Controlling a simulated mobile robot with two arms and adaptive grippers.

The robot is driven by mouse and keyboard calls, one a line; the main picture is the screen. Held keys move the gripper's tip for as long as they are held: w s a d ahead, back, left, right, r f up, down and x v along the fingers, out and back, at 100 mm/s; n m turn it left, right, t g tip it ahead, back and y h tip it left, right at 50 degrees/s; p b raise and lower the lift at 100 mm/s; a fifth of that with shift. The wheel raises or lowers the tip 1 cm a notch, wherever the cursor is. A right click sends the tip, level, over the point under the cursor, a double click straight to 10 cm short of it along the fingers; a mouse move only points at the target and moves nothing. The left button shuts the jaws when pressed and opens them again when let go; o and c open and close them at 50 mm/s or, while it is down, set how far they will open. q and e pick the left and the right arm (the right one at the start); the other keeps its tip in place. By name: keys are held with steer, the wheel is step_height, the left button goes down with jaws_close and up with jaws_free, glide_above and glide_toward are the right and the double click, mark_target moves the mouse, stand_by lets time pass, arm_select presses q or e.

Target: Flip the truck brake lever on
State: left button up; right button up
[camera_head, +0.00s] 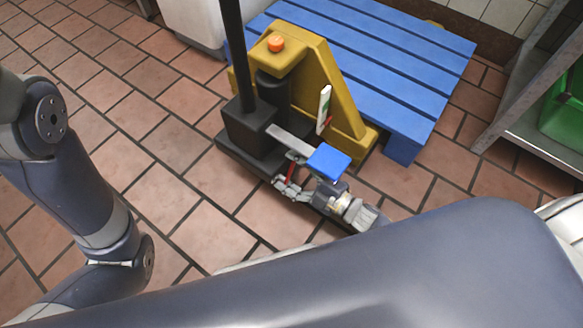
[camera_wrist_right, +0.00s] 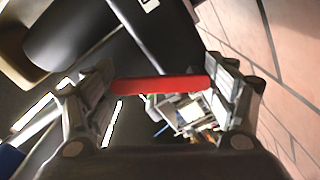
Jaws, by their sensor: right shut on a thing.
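The pallet truck (camera_head: 335,85) is yellow with a black base and stands at the centre of the head view. A red lever shows low at its near side in the head view (camera_head: 291,172). In the right wrist view the red lever (camera_wrist_right: 160,85) spans between the two fingers as a level red bar. My right gripper (camera_head: 300,187) is shut on this lever, one finger at each end of the bar; it also fills the wrist view (camera_wrist_right: 162,92). My left arm shows at the left of the head view, but its gripper is out of view.
A blue pad (camera_head: 328,162) on a grey bar is just above my right gripper. A blue slatted pallet (camera_head: 400,70) lies behind the truck. A metal shelf (camera_head: 530,125) with a green crate (camera_head: 565,115) stands at the right. Tiled floor (camera_head: 130,90) at the left is clear.

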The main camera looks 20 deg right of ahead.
steer(key=shift+r, duration=0.15)
steer(key=o, duration=1.6)
steer(key=shift+c, duration=0.2)
steer(key=shift+s, duration=0.1)
steer(key=shift+s+d, duration=0.2)
steer(key=v, duration=1.1)
steer(key=shift+s+d, duration=0.15)
